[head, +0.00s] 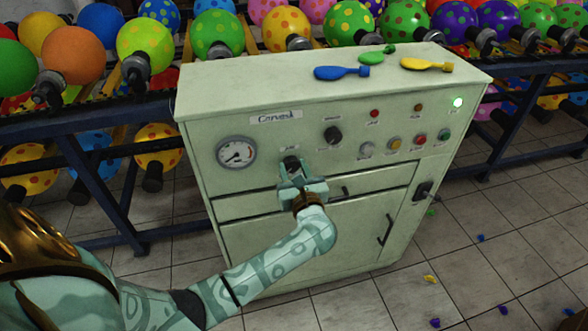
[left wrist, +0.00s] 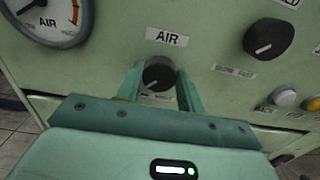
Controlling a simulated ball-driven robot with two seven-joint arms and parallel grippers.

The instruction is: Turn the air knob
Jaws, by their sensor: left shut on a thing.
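The air knob (left wrist: 158,74) is a round black knob under a white "AIR" label (left wrist: 167,37) on the pale green machine (head: 330,120). My left gripper (left wrist: 160,85) has one finger on each side of the knob and is shut on it. In the head view my left gripper (head: 294,172) covers the lower part of the knob (head: 290,163). My right gripper is not in view.
A pressure gauge (head: 236,153) sits left of the knob. A second black knob (head: 332,135) and several small buttons are to the right. Blue (head: 340,72), green and yellow (head: 426,64) flat balloons lie on top. Racks of inflated balloons stand behind.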

